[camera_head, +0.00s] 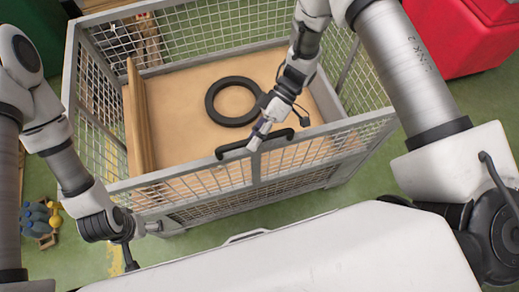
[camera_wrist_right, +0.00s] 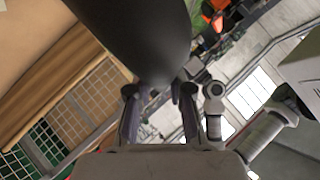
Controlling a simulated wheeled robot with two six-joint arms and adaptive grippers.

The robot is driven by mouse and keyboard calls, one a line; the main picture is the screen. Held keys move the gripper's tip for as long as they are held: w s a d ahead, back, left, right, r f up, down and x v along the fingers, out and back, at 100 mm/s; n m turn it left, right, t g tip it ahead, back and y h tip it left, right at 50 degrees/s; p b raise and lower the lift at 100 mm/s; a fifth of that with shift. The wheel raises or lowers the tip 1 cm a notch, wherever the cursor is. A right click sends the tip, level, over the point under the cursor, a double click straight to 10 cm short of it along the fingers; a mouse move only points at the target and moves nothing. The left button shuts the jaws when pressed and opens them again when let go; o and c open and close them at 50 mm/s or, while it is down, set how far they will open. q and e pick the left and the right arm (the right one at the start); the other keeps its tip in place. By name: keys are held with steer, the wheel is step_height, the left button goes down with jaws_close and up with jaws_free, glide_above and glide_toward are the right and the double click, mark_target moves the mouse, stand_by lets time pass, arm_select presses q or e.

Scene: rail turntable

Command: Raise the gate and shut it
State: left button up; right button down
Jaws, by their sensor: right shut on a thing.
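The gate (camera_head: 215,183) is the front mesh panel of a grey wire cage. It stands up along the cage's front side, upright or nearly so. I cannot tell whether it is latched. A black bar handle (camera_head: 284,135) runs along its top edge. My right gripper (camera_head: 256,140) is shut on this handle. In the right wrist view, the dark handle (camera_wrist_right: 140,35) fills the top middle, at the fingers (camera_wrist_right: 158,105). My left gripper (camera_head: 152,227) is low at the cage's front left corner, and its fingers are too small to read.
The cage (camera_head: 205,48) has a tan floor with a black ring (camera_head: 211,104) lying on it. A brown board (camera_head: 140,115) stands along its left side. A red box (camera_head: 465,35) is at the upper right. Small blue and yellow items (camera_head: 38,218) lie on the green floor at left.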

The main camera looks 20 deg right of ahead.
arm_select(q)
steer(key=shift+w+f, duration=0.1)
steer(key=shift+w, duration=0.15)
arm_select(e)
steer(key=shift+w+f, duration=0.25)
steer(key=shift+w, duration=0.35)
steer(key=c, duration=1.1)
jaws_free()
arm_select(q)
steer(key=shift+w, duration=0.15)
arm_select(e)
steer(key=shift+o, duration=0.2)
steer(key=v, duration=1.2)
steer(key=shift+w, duration=0.25)
steer(key=shift+a, duration=0.1)
